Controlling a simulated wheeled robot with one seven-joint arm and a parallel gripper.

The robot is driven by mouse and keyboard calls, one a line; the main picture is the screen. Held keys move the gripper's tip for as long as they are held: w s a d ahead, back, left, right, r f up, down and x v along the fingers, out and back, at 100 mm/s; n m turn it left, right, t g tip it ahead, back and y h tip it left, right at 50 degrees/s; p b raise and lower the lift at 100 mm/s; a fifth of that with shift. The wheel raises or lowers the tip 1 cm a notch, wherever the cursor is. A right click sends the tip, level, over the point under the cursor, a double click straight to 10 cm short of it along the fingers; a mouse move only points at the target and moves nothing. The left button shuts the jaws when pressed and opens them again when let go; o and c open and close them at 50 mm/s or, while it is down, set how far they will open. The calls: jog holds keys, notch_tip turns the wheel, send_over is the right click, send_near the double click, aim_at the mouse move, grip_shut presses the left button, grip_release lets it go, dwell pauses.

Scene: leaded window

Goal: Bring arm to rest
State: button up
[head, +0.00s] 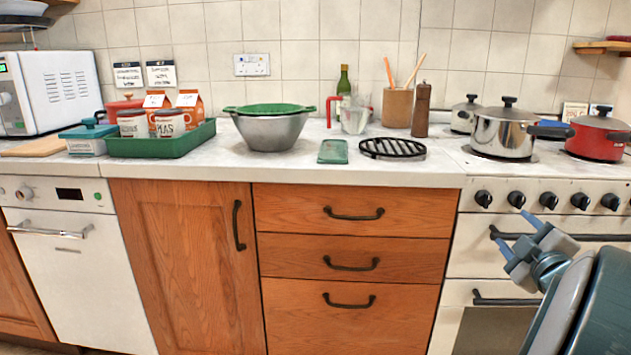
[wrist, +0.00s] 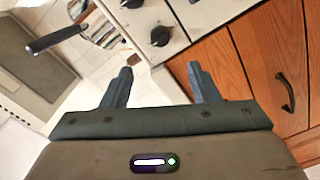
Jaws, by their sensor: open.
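My gripper (head: 514,234) is at the lower right in the head view, in front of the stove. It is open and empty. In the wrist view its two fingers (wrist: 160,84) stand apart with nothing between them. Behind them, the edge of the stove front (wrist: 150,30) and the wooden cabinet (wrist: 262,60) show. My arm is folded at the right edge of the head view, and much of it is out of frame.
The stove (head: 560,200) carries a steel pot (head: 503,132) and a red pot (head: 597,138). On the counter (head: 300,172) are a colander bowl (head: 270,130), a green tray (head: 160,145) and a black trivet (head: 392,148). The oven handle (head: 555,237) is close to my gripper.

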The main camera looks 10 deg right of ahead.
jog(key=w+a+r+m+g+h+p, duration=0.1)
jog(key=a+r+m+g+p, duration=0.55)
jog(key=a+r+p, duration=0.75)
jog(key=s+a+r+m+g+y+p, duration=0.1)
jog(key=s+a+g+y+p, duration=0.1)
jog(key=s+a+g+p, duration=0.2)
jog(key=s+a+r+m+g+y+p, duration=0.2)
jog(key=s+a+g+y+p, duration=0.1)
jog(key=s+a+p, duration=0.7)
jog(key=a+g+p, duration=0.1)
jog(key=a+p, duration=0.2)
jog(key=p, duration=0.2)
jog(key=shift+s+a+r, duration=0.3)
